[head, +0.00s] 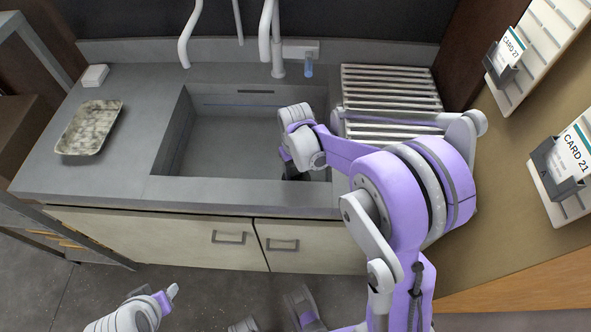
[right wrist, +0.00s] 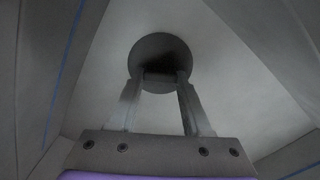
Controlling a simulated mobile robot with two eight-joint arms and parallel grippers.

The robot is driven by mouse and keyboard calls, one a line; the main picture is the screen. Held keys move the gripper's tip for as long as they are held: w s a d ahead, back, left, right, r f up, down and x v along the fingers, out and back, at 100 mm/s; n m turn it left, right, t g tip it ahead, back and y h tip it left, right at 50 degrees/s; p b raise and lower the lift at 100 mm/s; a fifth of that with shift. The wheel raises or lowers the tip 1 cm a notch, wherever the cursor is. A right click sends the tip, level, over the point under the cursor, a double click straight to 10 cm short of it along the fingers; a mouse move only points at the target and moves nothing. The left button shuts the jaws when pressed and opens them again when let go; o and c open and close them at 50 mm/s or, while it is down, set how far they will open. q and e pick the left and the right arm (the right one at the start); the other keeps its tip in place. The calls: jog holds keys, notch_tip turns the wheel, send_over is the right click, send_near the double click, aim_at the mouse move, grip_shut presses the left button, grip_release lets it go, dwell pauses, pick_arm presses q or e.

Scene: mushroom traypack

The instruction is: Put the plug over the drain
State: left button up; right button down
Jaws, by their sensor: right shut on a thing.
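The plug (right wrist: 160,52) is a dark round disc in the right wrist view, with a darker middle part between my fingertips. My right gripper (right wrist: 160,82) is shut on it. In the head view my right gripper (head: 292,173) reaches down inside the sink basin (head: 225,150), near its front right, mostly hidden by my wrist. The plug is hidden there. No drain shows in either view; I cannot tell whether the plug touches the basin floor. My left gripper (head: 166,298) is at the lower left, before the cabinets, and its jaw opening is unclear.
Basin walls and the front counter edge surround my right gripper. A tap (head: 278,55) stands behind the basin. A ribbed metal rack (head: 390,88) lies to the right. A mottled tray (head: 90,128) and a small white block (head: 95,76) sit on the left counter.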

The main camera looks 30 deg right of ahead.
jog(key=shift+c, duration=1.3)
grip_release()
notch_tip(320, 180, up, 11)
jog(key=p, duration=0.1)
jog(key=shift+p, duration=0.3)
jog(key=shift+f, duration=0.1)
jog(key=s+a+r+t+p, duration=0.1)
jog(key=s+a+r+p, duration=0.1)
jog(key=s, duration=0.3)
jog(key=s+a+r+t+p, duration=0.2)
jog(key=s+r, duration=0.1)
jog(key=s, duration=0.2)
jog(key=s+a+r+t+p, duration=0.2)
jog(key=s+r+p, duration=0.1)
jog(key=s, duration=0.2)
jog(key=shift+a, duration=0.2)
jog(key=shift+s+a+f, duration=0.15)
jog(key=shift+s+a, duration=0.05)
jog(key=shift+s, duration=0.25)
